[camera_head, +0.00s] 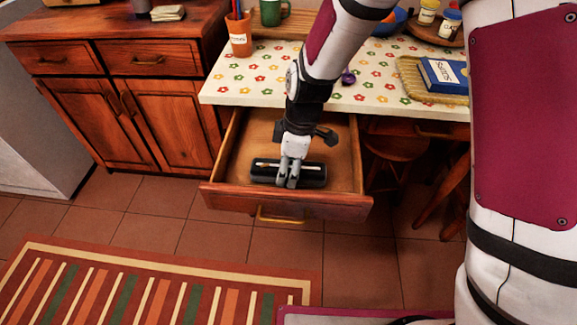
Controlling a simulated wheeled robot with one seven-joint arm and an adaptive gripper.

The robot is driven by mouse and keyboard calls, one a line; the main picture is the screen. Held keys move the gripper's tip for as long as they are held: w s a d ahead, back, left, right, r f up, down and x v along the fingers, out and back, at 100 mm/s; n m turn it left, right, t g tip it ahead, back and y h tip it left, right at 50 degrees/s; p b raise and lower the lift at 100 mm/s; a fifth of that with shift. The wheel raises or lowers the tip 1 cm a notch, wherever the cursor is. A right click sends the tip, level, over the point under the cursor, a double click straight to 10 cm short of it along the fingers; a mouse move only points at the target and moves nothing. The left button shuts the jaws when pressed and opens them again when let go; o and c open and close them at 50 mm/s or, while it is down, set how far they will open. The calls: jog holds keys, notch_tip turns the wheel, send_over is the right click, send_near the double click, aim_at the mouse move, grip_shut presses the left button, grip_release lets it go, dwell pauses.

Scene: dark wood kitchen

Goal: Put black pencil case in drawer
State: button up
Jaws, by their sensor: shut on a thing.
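The black pencil case (315,175) is a dark oblong with a light strip on top. It is inside the outline of the open drawer (233,160), near the front panel. My gripper (288,182) points down and is shut on the pencil case, with its fingers over the middle. I cannot tell whether the case rests on the drawer floor or hangs just above it. The drawer is pulled out under the table, with a brass handle (285,216) on its front.
The flowered tabletop (250,85) is above and behind the drawer. It bears a pencil cup (239,45), a green mug (272,12) and a blue book (445,75) on a woven mat. A stool (397,148) stands right of the drawer. A striped rug (150,290) lies in front.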

jog(key=o, duration=1.2)
jog(key=shift+f, duration=0.15)
notch_tip(320, 180, up, 12)
jog(key=d+p, duration=0.1)
jog(key=p, duration=0.2)
jog(key=shift+d, duration=0.4)
